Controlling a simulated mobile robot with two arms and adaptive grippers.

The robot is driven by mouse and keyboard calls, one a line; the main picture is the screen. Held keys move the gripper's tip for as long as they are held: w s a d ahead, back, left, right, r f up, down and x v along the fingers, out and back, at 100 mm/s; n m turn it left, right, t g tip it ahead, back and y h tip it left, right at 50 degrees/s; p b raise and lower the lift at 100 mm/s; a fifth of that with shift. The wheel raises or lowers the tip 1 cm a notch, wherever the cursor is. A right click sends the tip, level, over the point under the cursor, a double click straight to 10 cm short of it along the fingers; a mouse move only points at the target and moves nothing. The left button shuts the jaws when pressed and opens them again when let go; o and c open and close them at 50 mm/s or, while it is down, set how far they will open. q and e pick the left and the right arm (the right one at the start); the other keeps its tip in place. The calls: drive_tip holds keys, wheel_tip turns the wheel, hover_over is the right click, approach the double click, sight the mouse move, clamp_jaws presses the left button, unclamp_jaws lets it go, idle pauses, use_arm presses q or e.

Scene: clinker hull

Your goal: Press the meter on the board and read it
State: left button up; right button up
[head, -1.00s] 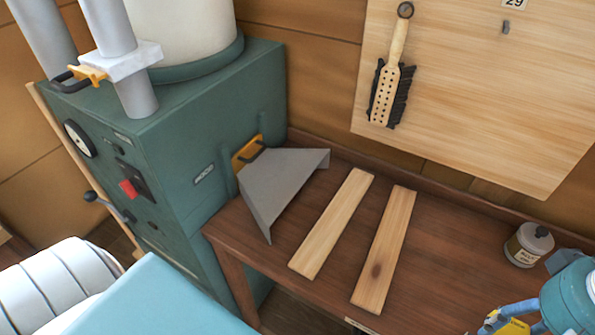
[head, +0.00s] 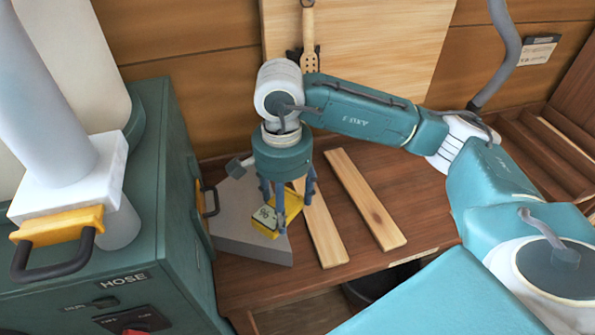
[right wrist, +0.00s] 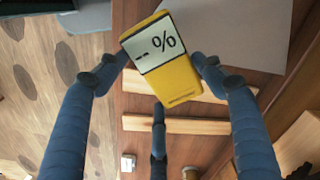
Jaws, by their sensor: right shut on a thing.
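The meter is a small yellow block with a pale display (head: 290,208); it also shows in the right wrist view (right wrist: 170,84). Its display shows two dashes and a % sign. My right gripper (head: 283,200) is shut on the meter, with fingers on both its sides, above the bench. Two pale wooden boards lie on the bench: a left one (head: 322,228), partly hidden by the meter and gripper, and a right one (head: 364,199) with a dark spot. I cannot tell whether the meter touches a board. My left gripper is not in view.
A grey metal piece (head: 232,215) lies left of the boards on the brown bench (head: 345,270). A green machine (head: 165,235) with a yellow-and-black handle stands at the left. Bench right of the boards looks clear.

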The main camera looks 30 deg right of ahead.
drive_tip(key=w+d+f+m+p, duration=0.1)
drive_tip(key=w+d+m+p, duration=0.15)
drive_tip(key=m, duration=0.75)
drive_tip(key=w+d+f+m+p, duration=0.15)
drive_tip(key=w+d+m, duration=0.25)
drive_tip(key=m, duration=0.6)
drive_tip(key=d+f+m+b, duration=0.1)
drive_tip(key=f+m, duration=0.1)
drive_tip(key=m, duration=0.1)
drive_tip(key=w+d+f+m, duration=0.1)
drive_tip(key=d+f+m, duration=0.1)
drive_tip(key=f+m, duration=0.1)
drive_tip(key=d+f+m+b, duration=0.1)
drive_tip(key=f+m, duration=0.2)
drive_tip(key=shift+w+d+m+b, duration=0.2)
drive_tip(key=shift+w+m+b, duration=0.1)
drive_tip(key=shift+f+b, duration=0.3)
drive_tip(key=shift+f, duration=0.25)
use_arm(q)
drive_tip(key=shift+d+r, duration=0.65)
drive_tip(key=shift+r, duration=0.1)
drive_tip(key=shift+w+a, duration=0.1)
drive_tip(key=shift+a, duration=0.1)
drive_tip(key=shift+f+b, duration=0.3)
use_arm(e)
drive_tip(key=shift+f, duration=0.35)
